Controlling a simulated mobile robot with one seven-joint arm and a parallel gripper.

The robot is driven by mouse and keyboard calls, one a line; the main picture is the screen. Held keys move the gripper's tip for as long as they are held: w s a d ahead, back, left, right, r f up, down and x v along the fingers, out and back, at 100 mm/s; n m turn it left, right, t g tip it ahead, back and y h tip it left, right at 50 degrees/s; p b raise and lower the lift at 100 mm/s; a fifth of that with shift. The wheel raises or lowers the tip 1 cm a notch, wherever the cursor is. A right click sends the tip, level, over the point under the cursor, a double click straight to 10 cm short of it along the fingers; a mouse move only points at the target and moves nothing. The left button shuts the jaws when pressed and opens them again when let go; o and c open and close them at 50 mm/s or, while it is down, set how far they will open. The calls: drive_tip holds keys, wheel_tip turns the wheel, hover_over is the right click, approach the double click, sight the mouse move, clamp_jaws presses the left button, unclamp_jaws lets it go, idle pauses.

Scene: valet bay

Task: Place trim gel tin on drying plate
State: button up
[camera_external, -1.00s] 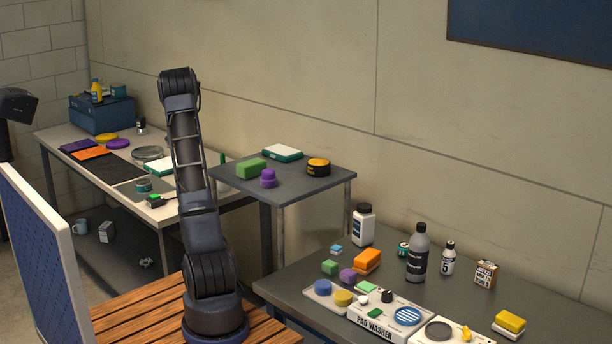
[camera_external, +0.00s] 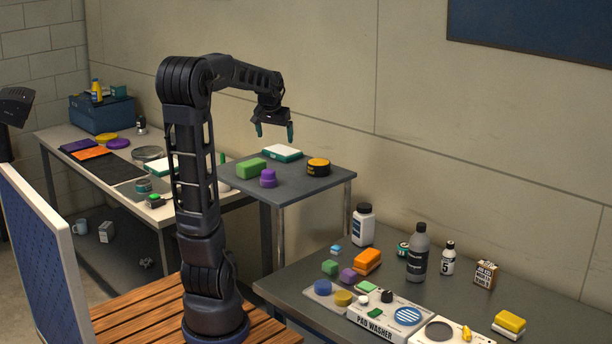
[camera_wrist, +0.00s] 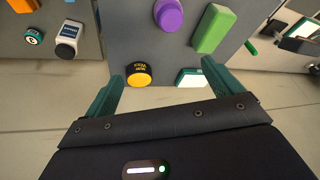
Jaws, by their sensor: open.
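A round black tin with a yellow-orange top and dark lettering (camera_external: 318,166) sits on the small grey raised table (camera_external: 300,187); it also shows in the wrist view (camera_wrist: 138,74). Its lettering is too small to read, so I cannot tell whether it is the trim gel tin. Small teal tins stand on the left bench (camera_external: 143,186) and right bench (camera_external: 403,249). A round grey plate (camera_external: 148,153) lies on the left bench; I cannot confirm it is the drying plate. My gripper (camera_external: 275,131) is open and empty, fingers down, above the raised table; it also shows in the wrist view (camera_wrist: 162,72).
The raised table also holds a green block (camera_external: 251,168), a purple knobbed piece (camera_external: 268,179) and a white-and-green box (camera_external: 282,153). The right bench is crowded with bottles (camera_external: 418,252), blocks and a pad washer (camera_external: 372,325). The wall stands behind the raised table.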

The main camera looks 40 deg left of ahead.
drive_tip(key=s+d+f+m+h, duration=0.1)
drive_tip(key=s+d+f+m, duration=0.1)
drive_tip(key=s+d, duration=0.9)
drive_tip(key=s+d+f+m+h, duration=0.1)
drive_tip(key=s+d+f, duration=0.4)
drive_tip(key=s+d, duration=0.6)
drive_tip(key=shift+d+m+t+h, duration=0.35)
drive_tip(key=shift+d+m, duration=0.3)
drive_tip(key=shift+m, duration=0.25)
